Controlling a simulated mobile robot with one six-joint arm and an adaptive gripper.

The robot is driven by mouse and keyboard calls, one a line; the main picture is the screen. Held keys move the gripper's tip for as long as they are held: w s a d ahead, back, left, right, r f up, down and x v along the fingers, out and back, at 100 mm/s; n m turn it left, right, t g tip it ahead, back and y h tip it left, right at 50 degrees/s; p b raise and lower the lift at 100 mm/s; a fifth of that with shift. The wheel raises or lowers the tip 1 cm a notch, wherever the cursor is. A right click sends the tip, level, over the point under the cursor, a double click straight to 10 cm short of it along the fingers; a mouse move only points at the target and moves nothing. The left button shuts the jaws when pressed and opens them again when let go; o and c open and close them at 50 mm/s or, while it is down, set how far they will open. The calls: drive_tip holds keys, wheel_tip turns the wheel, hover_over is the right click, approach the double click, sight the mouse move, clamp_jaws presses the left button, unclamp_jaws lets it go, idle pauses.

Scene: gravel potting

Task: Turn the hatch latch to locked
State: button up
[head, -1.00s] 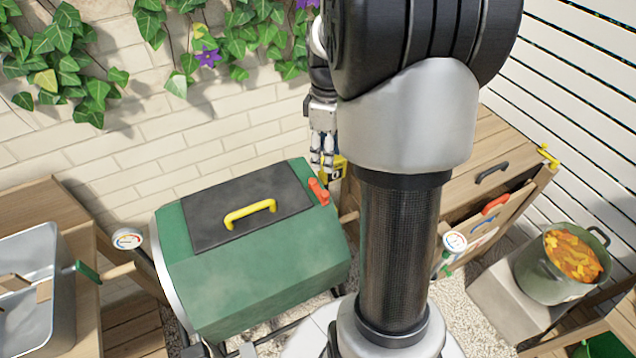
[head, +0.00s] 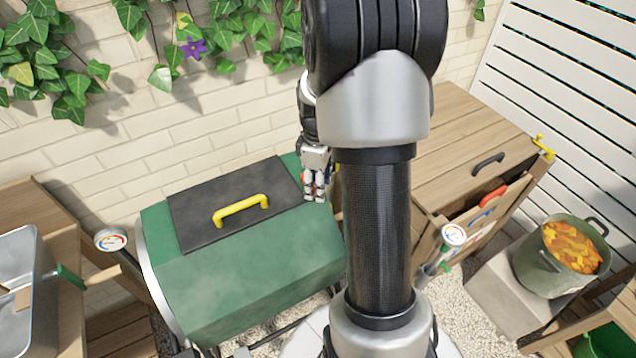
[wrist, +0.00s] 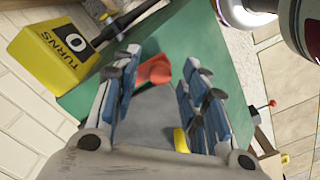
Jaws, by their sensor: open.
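The green drum (head: 250,275) has a dark hatch (head: 190,205) with a yellow handle (head: 240,209) on its top. The red-orange hatch latch (wrist: 154,71) lies beyond and between my open fingers in the wrist view, near the edge of the dark hatch. In the head view the latch is mostly hidden behind my gripper (head: 315,190), which points down over the hatch's right edge. My gripper (wrist: 158,100) is open and empty. I cannot tell whether a finger touches the latch.
A yellow counter box marked "TURNS 0" (wrist: 65,48) stands beside the drum's end, close to my fingers. A wooden cabinet (head: 455,135) is to the right, with a pot of orange leaves (head: 565,255) beyond. A metal basin (head: 25,280) is at left.

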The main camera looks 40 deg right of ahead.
clamp_jaws()
idle(0.4)
